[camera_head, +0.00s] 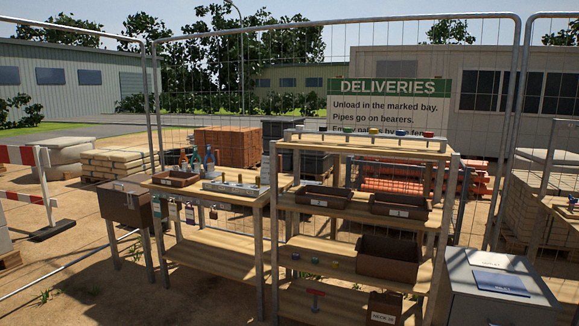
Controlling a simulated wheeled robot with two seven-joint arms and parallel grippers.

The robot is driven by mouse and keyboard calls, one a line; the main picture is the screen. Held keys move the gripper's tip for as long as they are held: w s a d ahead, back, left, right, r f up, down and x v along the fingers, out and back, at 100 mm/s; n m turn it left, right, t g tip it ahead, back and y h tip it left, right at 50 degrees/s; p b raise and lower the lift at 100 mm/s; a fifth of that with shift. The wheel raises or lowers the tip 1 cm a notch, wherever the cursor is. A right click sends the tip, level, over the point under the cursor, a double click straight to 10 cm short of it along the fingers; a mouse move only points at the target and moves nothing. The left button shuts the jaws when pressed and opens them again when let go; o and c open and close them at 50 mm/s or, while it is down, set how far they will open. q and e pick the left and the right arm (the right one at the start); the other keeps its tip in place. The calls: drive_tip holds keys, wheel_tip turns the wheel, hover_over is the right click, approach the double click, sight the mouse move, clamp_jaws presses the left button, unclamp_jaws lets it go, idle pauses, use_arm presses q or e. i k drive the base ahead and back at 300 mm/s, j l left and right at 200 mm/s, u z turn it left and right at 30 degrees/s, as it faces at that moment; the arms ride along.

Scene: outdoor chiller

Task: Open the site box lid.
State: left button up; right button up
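Neither of my grippers shows in the head view. Two closed boxes are in view, and I cannot tell for sure which is the site box. A dark brown box (125,204) stands on metal legs at the left, beside the wooden bench; its lid is down, with a small light fitting on it. A grey metal box (492,302) stands at the lower right, its top flat and shut, its lower part cut off by the frame. A blue labelled panel (500,283) lies on that top. Lettering on it is too small to read.
A shelf rack (340,207) with brown bins stands between bench and grey box. Wire fencing (280,75) runs behind. A red-and-white barrier (22,198) is far left. Bare ground lies lower left.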

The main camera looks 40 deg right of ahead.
sight(130, 186)
drive_tip(key=i+l, duration=0.15)
drive_tip(key=l, duration=0.35)
drive_tip(key=i+l+z, duration=0.15)
drive_tip(key=l, duration=0.35)
drive_tip(key=i+l, duration=0.2)
drive_tip(key=l, duration=0.25)
drive_tip(key=i+l+z, duration=0.15)
drive_tip(key=l, duration=0.35)
drive_tip(key=i+l, duration=0.25)
drive_tip(key=l, duration=0.2)
drive_tip(key=i+l+z, duration=0.15)
drive_tip(key=l, duration=0.3)
drive_tip(key=i+l, duration=0.3)
drive_tip(key=i+l+z, duration=0.1)
drive_tip(key=i+l, duration=0.15)
drive_tip(key=l, duration=0.3)
